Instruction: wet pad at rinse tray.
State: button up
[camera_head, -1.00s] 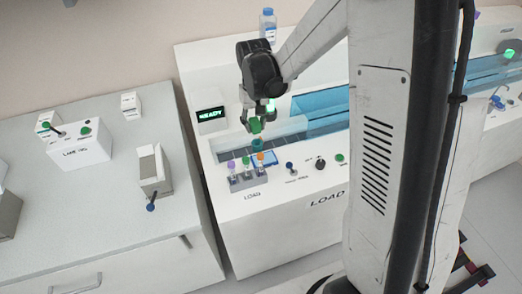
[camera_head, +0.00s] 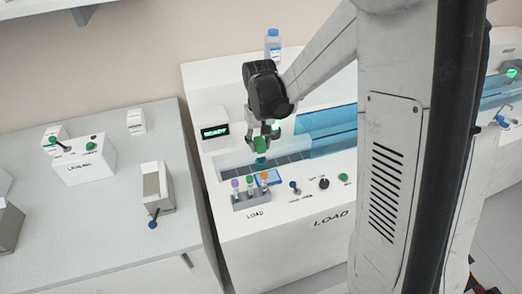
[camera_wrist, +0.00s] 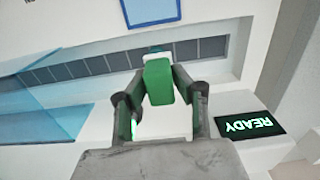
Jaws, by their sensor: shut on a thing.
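My gripper (camera_head: 262,140) hangs above the front part of the white LOAD machine, behind the tube rack. It is shut on a green block-like piece, which I take for the pad (camera_wrist: 159,83); it also shows in the head view (camera_head: 261,145). A pale part shows at the far end of the green piece in the wrist view. In the head view a teal part shows just below it. I cannot tell whether it touches anything. I cannot make out a rinse tray for certain.
A rack (camera_head: 251,200) with several coloured-cap tubes stands on the machine's front. A row of dark slots (camera_wrist: 188,51) and a blue clear cover (camera_head: 328,130) lie beside my gripper. A READY display (camera_wrist: 250,123) is close by. A bottle (camera_head: 272,46) stands behind.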

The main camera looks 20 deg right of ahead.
jog(key=s+r, duration=0.3)
jog(key=s, duration=0.5)
jog(key=shift+f+b, duration=1.7)
jog(key=shift+f, duration=1.25)
jog(key=shift+o, duration=0.2)
jog(key=shift+f+b, duration=0.55)
jog(key=shift+r, duration=0.1)
jog(key=shift+c, duration=0.2)
notch_tip(320, 180, up, 7)
jog(key=p, duration=0.4)
jog(key=shift+p, duration=0.35)
jog(key=shift+w, duration=0.1)
